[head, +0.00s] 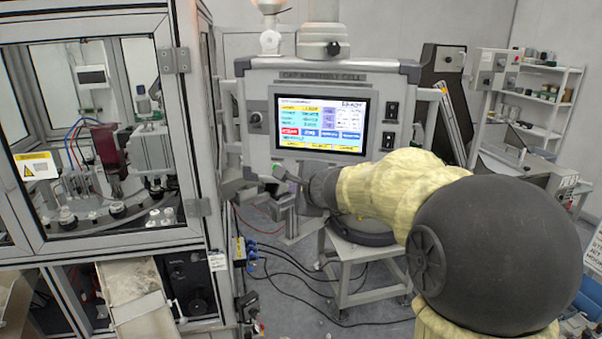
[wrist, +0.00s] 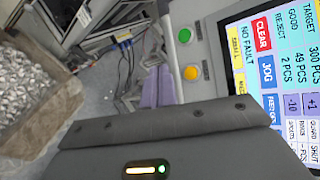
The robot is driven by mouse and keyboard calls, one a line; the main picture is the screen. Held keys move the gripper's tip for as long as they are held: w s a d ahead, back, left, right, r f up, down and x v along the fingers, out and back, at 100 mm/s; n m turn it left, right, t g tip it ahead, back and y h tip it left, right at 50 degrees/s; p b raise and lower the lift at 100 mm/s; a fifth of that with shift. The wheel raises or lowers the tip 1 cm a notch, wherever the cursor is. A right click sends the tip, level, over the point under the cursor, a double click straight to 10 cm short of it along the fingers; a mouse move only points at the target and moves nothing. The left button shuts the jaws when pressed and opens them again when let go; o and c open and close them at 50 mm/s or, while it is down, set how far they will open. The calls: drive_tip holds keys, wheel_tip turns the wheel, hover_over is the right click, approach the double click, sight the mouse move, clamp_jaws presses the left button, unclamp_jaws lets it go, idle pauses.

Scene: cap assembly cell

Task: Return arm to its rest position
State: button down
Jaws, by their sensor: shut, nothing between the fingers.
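My arm reaches in from the right of the head view, with a yellowish cover and a dark round joint. My gripper (head: 291,178) is at its far end, just below the lower left of the control panel (head: 258,78). In the wrist view the gripper's fingers (wrist: 157,88) are together, with nothing held. They point toward the panel's edge beside a green button (wrist: 184,35) and a yellow button (wrist: 191,73). I cannot tell whether the fingertips touch the panel. The lit screen (head: 320,123) reads "NO FAULT" in the wrist view.
A glazed machine cabinet (head: 205,130) stands close on the left. A metal stand (head: 345,270) and loose black cables (head: 290,285) are below the panel. Shelves (head: 545,95) stand at the back right. The wrist view shows a bin of small grey pieces (wrist: 30,95).

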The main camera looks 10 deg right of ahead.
drive_tip(key=s+f+n+g+h+b, duration=0.2)
drive_tip(key=s+f+n+g, duration=0.8)
drive_tip(key=s+f+n, duration=0.9)
drive_tip(key=s+f+h, duration=0.1)
drive_tip(key=s+f, duration=0.5)
drive_tip(key=s, duration=0.1)
drive_tip(key=shift+s+d+f, duration=0.15)
drive_tip(key=shift+d+f, duration=0.05)
drive_tip(key=shift+f, duration=0.05)
drive_tip(key=shift+s, duration=0.1)
idle(0.6)
